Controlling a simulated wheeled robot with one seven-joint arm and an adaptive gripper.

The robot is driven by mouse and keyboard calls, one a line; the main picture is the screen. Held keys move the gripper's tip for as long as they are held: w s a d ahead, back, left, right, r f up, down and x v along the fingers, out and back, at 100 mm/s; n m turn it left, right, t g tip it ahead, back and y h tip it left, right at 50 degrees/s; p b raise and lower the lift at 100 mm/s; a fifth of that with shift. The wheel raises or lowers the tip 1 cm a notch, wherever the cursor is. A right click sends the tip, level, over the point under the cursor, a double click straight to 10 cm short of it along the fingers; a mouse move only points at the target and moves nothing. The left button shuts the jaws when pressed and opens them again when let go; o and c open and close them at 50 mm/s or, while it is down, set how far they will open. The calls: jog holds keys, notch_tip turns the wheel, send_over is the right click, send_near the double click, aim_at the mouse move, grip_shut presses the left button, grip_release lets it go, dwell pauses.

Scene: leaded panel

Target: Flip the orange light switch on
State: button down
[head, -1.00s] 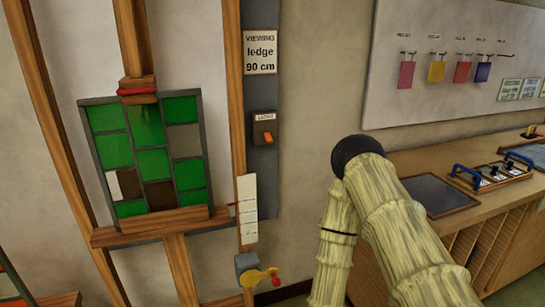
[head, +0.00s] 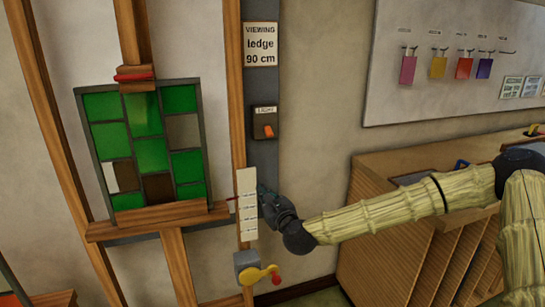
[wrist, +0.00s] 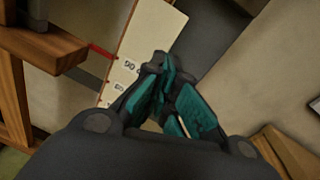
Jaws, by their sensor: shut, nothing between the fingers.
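The orange light switch (head: 268,131) sits on a dark box under a small label, on the grey upright strip right of the easel in the head view. Its orange lever points downward. My gripper (head: 263,191) is below the switch, near the white scale card, with its fingers pointing up and left. In the wrist view the teal-padded fingers of my gripper (wrist: 160,62) meet at the tips with nothing between them. The switch does not show in the wrist view.
The white scale card (head: 247,205) is close to my fingers, and also shows in the wrist view (wrist: 150,35). A yellow crank (head: 258,274) with a red knob is below. The easel holds a green leaded panel (head: 145,125). A wooden cabinet (head: 420,235) stands right.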

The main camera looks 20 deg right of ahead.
aim_at(268, 131)
jog(key=w+d+r+m+t+h, duration=0.1)
jog(key=w+d+r+m, duration=0.1)
jog(key=d+r, duration=0.4)
jog(key=shift+r+m+t+h, duration=0.4)
jog(key=shift+r+m, duration=0.15)
jog(key=shift+m, duration=0.35)
jog(key=w+p, duration=0.2)
jog(key=w, duration=0.8)
jog(key=shift+s+a+r+p, duration=0.15)
jog(key=shift+s+r, duration=0.15)
jog(key=shift+r, duration=0.45)
jog(key=shift+s+r+p, duration=0.15)
jog(key=shift+s+r, duration=0.15)
jog(key=shift+r, duration=0.45)
jog(key=shift+s+a+r+p, duration=0.15)
jog(key=shift+s+r, duration=0.15)
jog(key=shift+r, duration=0.45)
jog(key=shift+d, duration=0.1)
